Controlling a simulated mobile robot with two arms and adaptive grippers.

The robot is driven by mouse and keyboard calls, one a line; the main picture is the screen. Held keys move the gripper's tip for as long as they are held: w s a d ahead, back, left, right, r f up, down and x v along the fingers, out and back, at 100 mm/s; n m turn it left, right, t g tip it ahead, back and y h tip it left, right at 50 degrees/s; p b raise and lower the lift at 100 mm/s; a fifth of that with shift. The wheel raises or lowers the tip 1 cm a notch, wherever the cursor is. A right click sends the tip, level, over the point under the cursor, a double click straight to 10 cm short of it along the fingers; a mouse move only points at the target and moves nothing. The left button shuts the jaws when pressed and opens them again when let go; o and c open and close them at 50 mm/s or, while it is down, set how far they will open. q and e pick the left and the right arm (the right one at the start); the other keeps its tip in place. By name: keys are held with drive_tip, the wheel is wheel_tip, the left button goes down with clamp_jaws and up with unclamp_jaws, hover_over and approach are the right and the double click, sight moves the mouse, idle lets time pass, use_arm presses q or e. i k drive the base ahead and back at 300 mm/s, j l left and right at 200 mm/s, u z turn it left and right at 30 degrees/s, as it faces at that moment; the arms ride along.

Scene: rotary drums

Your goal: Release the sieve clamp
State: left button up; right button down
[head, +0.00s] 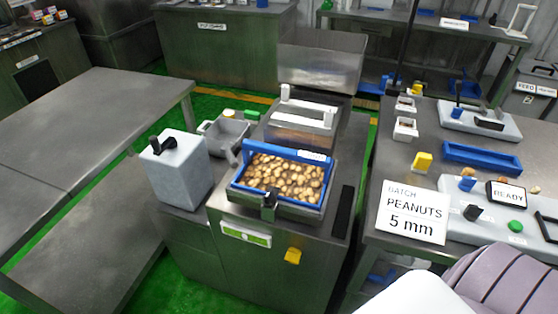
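The sieve is a blue-framed tray (236,186) full of peanuts, seated on top of a grey metal machine (270,262) in the middle of the head view. A dark clamp (268,203) sits at the middle of the sieve's front edge and appears to touch it. Its exact position, locked or loose, is too small to tell. Neither of my grippers shows in the head view. A white and ribbed purple-grey part at the bottom right seems to be my own arm.
A white box with a black handle (178,175) stands left of the sieve. The right table holds a batch sign (411,216), a blue tray (482,158) and a READY panel (507,194). The left table (95,125) is bare.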

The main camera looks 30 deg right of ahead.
sight(270, 200)
drive_tip(key=i+j+z, duration=0.2)
drive_tip(key=j, duration=0.2)
drive_tip(key=i+j+z, duration=0.2)
drive_tip(key=j, duration=0.2)
drive_tip(key=j+z, duration=0.2)
drive_tip(key=j, duration=0.2)
drive_tip(key=i, duration=0.05)
